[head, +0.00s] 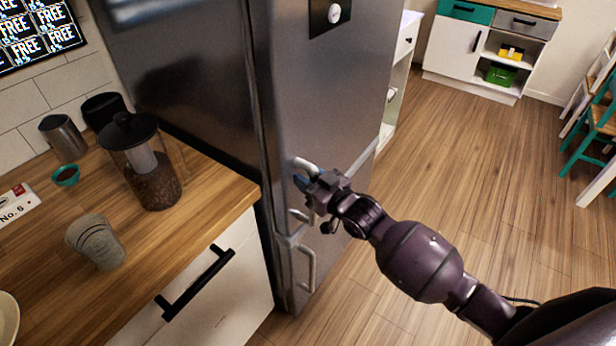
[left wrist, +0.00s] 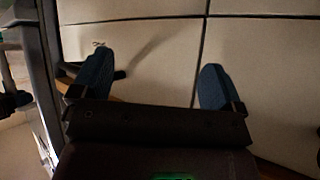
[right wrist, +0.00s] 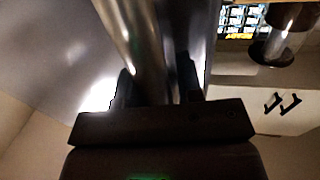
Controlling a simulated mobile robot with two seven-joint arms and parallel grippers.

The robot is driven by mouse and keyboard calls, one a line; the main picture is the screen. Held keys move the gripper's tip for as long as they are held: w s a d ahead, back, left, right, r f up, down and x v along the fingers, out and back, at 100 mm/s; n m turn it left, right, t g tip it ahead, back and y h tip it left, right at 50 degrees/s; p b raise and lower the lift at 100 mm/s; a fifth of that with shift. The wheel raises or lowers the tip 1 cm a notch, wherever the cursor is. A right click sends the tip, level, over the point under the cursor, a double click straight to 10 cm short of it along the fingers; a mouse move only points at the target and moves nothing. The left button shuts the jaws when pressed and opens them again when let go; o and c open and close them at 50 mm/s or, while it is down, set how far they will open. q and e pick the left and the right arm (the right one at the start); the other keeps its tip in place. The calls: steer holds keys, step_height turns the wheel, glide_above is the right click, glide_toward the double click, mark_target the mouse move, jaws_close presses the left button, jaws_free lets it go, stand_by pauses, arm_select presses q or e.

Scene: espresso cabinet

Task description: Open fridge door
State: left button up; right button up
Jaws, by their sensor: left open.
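The tall grey metal fridge (head: 315,100) stands in the middle of the head view, and its doors look closed. The upper door's bar handle (head: 303,163) is near the front's left edge, partly hidden behind my right gripper (head: 314,186). In the right wrist view the shiny handle (right wrist: 140,45) runs between both fingers of this gripper (right wrist: 155,88), which sit close against its sides. A lower door handle (head: 311,268) is below, untouched. My left gripper (left wrist: 155,84) shows only in the left wrist view, open and empty before pale panels.
A wooden counter (head: 205,195) with a coffee jar (head: 145,165), a cup (head: 95,240) and a small teal bowl (head: 66,176) is left of the fridge. A black drawer handle (head: 195,283) juts out below. Wooden floor (head: 470,165) is clear to the right.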

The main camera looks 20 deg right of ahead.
jaws_close()
steer(key=shift+s, duration=0.1)
